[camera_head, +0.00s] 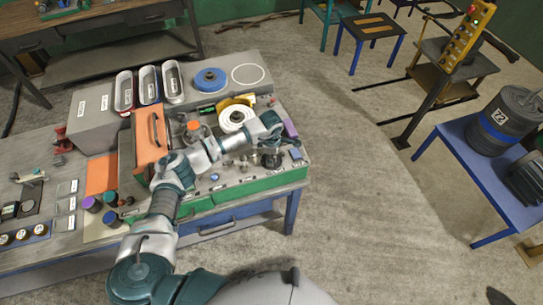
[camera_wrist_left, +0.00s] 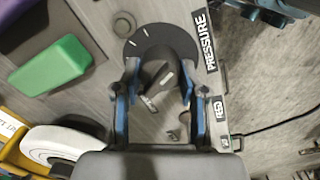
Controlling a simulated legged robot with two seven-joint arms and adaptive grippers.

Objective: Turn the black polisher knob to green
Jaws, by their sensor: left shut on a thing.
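The black knob (camera_wrist_left: 160,88) sits on a dark round dial plate with pale tick marks on the grey panel. A "PRESSURE" label (camera_wrist_left: 205,42) is beside the dial and a smaller label reads "RED". My left gripper (camera_wrist_left: 160,76) is shut on the knob, with one blue-lined finger on each side of it. In the head view my left gripper (camera_head: 272,145) reaches over the right part of the green-based polisher (camera_head: 290,176). The knob's green setting cannot be made out. My right gripper is not in view.
A green block (camera_wrist_left: 50,65) and a white roll in a yellow holder (camera_wrist_left: 55,145) are close to the left of the gripper. In the head view an orange panel (camera_head: 152,140) stands left of my arm.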

